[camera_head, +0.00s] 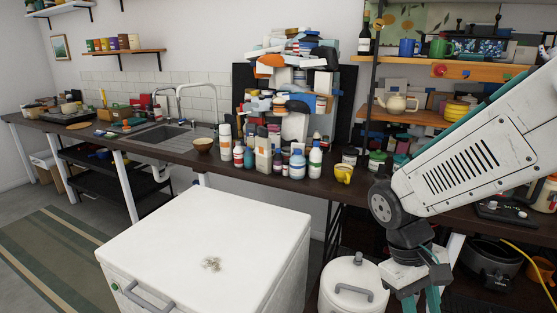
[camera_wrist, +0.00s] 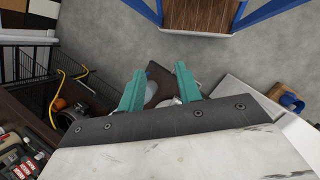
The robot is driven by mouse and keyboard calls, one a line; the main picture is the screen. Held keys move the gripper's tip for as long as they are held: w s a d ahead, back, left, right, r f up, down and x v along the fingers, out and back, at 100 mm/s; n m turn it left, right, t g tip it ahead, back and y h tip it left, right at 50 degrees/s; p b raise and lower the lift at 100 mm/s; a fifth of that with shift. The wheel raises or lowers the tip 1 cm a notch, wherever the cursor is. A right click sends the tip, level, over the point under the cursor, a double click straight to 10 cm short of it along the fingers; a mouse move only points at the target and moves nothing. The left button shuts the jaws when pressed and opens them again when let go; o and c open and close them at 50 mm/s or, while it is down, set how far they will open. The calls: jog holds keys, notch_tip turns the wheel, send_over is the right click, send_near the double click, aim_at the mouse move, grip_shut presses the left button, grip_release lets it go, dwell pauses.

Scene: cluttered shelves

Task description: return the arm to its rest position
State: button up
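My arm reaches in from the right side of the head view and bends downward at a dark round joint. My gripper (camera_head: 421,303) hangs at the lower right, its tips cut off by the frame edge. In the wrist view, the two teal fingers of my gripper (camera_wrist: 159,72) stand apart with a clear gap between them. Nothing is held. Beyond the gap are the grey floor and a dark panel with pale round shapes that I cannot identify.
A white chest (camera_head: 210,245) and a lidded white bin (camera_head: 353,284) stand left of my gripper. A dark counter (camera_head: 300,183) carries bottles, a yellow mug (camera_head: 343,173) and a tall clutter pile. Wooden shelves (camera_head: 415,117) hang behind my arm. The wrist view shows open floor (camera_wrist: 125,45).

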jog(key=s+d+r+m+t+y, duration=0.1)
jog(key=s+r+m+t+y, duration=0.2)
jog(key=s+r+t, duration=0.2)
jog(key=shift+s+r, duration=1.75)
jog(key=shift+r, duration=1.85)
